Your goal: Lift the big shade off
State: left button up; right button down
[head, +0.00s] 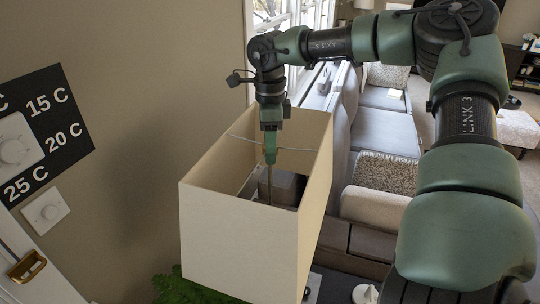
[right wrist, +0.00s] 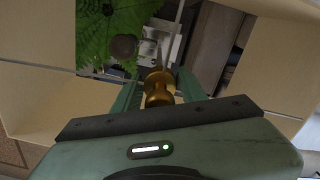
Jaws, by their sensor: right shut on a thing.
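The big shade (head: 238,236) is a cream, box-shaped lampshade with an open top, left of centre in the head view. Its pale inner walls also show in the right wrist view (right wrist: 38,100). A thin wire (head: 300,149) crosses its top opening. My right gripper (head: 270,157) points down into the opening, shut on a brass knob (right wrist: 157,88) near the wire. A thin rod (head: 269,185) runs down below the fingers inside the shade. The shade looks upright; whether it rests on a lamp is hidden. My left gripper is not in view.
A green fern (head: 188,290) is below the shade, close to the wall. A panel with temperature marks (head: 62,115) and a switch (head: 46,213) are on the left wall. A grey sofa (head: 383,130) stands behind to the right. A small white object (head: 364,293) is at the bottom.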

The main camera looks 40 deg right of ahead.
notch_tip(320, 180, up, 8)
jog(key=shift+w+f+b, duration=0.1)
jog(key=shift+b, duration=1.05)
notch_tip(320, 180, up, 12)
